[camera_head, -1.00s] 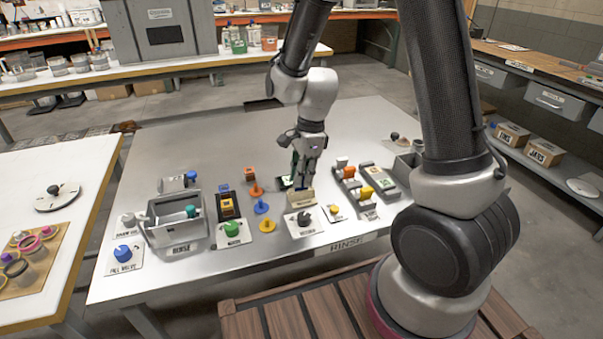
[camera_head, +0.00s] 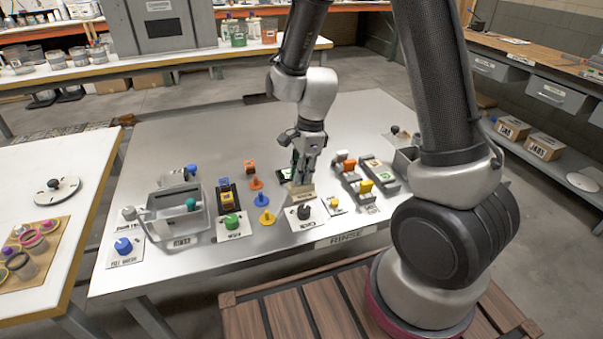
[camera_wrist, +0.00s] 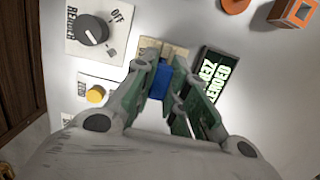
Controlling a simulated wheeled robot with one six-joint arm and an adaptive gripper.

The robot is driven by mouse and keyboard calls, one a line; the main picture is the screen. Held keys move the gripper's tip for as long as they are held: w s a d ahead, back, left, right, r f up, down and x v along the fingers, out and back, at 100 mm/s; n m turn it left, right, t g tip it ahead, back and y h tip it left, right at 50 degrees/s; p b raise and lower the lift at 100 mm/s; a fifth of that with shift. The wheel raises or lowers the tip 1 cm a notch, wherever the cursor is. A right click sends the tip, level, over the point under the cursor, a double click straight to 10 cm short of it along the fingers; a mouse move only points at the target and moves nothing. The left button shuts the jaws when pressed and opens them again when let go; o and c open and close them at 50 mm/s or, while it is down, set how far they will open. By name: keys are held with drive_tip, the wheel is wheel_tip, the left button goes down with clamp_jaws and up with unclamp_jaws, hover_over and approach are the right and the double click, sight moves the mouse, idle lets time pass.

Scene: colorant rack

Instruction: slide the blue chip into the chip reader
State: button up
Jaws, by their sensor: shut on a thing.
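The blue chip (camera_wrist: 160,82) shows in the wrist view between my fingertips. My gripper (camera_wrist: 163,88) is shut on it. The chip's far end is at or against a tan block (camera_wrist: 177,48), which looks like the chip reader; I cannot tell whether the chip is inside its slot. In the head view my gripper (camera_head: 303,178) points down just above the tan block (camera_head: 301,190), hiding the chip. A knob plate (camera_wrist: 92,32) labelled READER and OFF lies beside the block. A dark display (camera_wrist: 212,80) with green text, partly readable as "ENDED", is on the other side.
Left of my gripper stand several coloured pegs (camera_head: 260,199), a dark holder with a yellow cube (camera_head: 227,199), a green knob (camera_head: 231,220) and a grey rinse bin (camera_head: 178,226). Right of it are grey slides with orange and yellow blocks (camera_head: 365,187). The table's back is clear.

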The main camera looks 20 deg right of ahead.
drive_tip(key=shift+r, duration=0.15)
drive_tip(key=shift+r, duration=1.25)
drive_tip(key=shift+f, duration=1.3)
drive_tip(key=shift+r, duration=1.35)
drive_tip(key=shift+f, duration=1.3)
idle(0.6)
drive_tip(key=shift+r, duration=1.25)
drive_tip(key=shift+f, duration=0.4)
idle(0.4)
